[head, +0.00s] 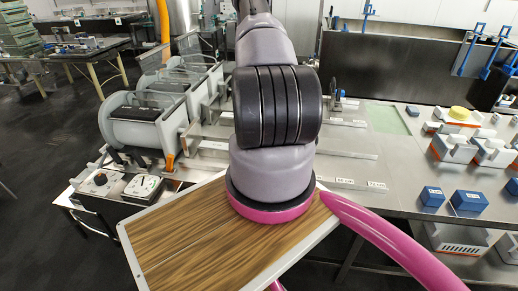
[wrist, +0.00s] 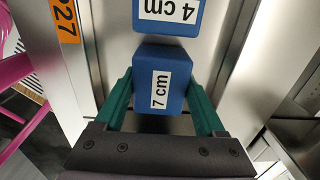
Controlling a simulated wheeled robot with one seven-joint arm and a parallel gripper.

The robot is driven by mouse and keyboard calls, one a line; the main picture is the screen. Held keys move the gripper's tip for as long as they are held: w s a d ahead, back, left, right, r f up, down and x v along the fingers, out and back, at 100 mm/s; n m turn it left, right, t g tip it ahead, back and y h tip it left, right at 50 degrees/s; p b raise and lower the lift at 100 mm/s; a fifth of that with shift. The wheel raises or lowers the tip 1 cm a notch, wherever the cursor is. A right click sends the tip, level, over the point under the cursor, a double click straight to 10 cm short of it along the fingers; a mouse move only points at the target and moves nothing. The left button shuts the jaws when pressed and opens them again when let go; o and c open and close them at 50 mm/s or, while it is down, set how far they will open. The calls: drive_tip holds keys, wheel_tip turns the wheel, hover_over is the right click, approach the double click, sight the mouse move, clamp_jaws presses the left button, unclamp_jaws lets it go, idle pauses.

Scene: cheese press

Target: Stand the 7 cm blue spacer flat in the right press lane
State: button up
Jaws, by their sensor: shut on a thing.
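The 7 cm blue spacer (wrist: 160,110) is between the green fingers of my gripper (wrist: 161,98) in the wrist view, its labelled face toward the camera. The fingers are shut on its two sides. The 4 cm blue spacer (wrist: 168,14) is just beyond it, partly cut off by the top edge. I cannot tell whether the two spacers touch. Both appear over or in a channel between metal rails (wrist: 110,40). How high the 7 cm spacer is above the floor of the channel is unclear. In the head view my arm hides the gripper and the held spacer.
An orange tag reading 227 (wrist: 65,21) is on the metal left of the channel. In the head view, blue blocks (head: 432,196) and white-and-grey pieces (head: 455,148) stand on the right of the steel bench (head: 385,160). Press cylinders (head: 140,125) stand at left.

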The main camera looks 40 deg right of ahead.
drive_tip(key=o, duration=1.4)
wheel_tip(320, 180, up, 21)
drive_tip(key=shift+f, duration=0.15)
idle(0.6)
